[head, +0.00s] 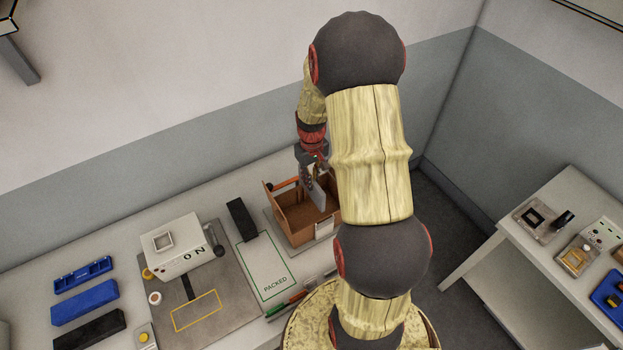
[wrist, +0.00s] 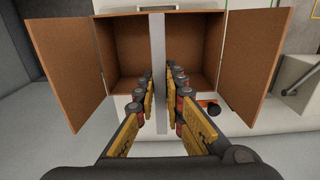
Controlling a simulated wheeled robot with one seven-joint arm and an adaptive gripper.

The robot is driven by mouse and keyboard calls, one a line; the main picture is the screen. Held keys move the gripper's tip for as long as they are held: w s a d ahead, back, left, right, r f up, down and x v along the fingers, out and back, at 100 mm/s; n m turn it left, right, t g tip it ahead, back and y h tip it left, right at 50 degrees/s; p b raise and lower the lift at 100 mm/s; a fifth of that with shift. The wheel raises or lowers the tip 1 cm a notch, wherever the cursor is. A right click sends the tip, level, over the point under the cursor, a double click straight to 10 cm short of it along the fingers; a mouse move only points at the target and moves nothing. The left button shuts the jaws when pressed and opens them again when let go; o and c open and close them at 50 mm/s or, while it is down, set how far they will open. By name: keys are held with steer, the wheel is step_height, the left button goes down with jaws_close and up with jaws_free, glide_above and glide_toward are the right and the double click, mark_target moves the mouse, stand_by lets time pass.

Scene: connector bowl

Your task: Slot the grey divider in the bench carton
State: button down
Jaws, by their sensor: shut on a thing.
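The bench carton (head: 290,221) is an open brown box on the bench, below my gripper in the head view. In the wrist view its brown inside (wrist: 122,48) shows, with flaps spread left and right. The grey divider (head: 318,196) is a thin, flat panel hanging from my gripper (head: 311,171) at the carton's opening. In the wrist view the divider (wrist: 158,50) is an upright grey strip across the middle of the opening. My gripper's fingers (wrist: 160,85) are shut on it from both sides. How deep it sits, and any slot, I cannot tell.
A black block (head: 241,219) and a mat marked PACKED (head: 268,268) lie left of the carton. A white machine (head: 181,247) stands further left, with blue trays (head: 84,302) beyond. A second table (head: 550,255) stands at the right.

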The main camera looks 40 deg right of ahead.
steer(key=shift+f+b, duration=1.25)
steer(key=shift+f, duration=0.85)
steer(key=shift+f+b, duration=3.2)
steer(key=shift+f, duration=1.75)
steer(key=c, duration=1.8)
jaws_free()
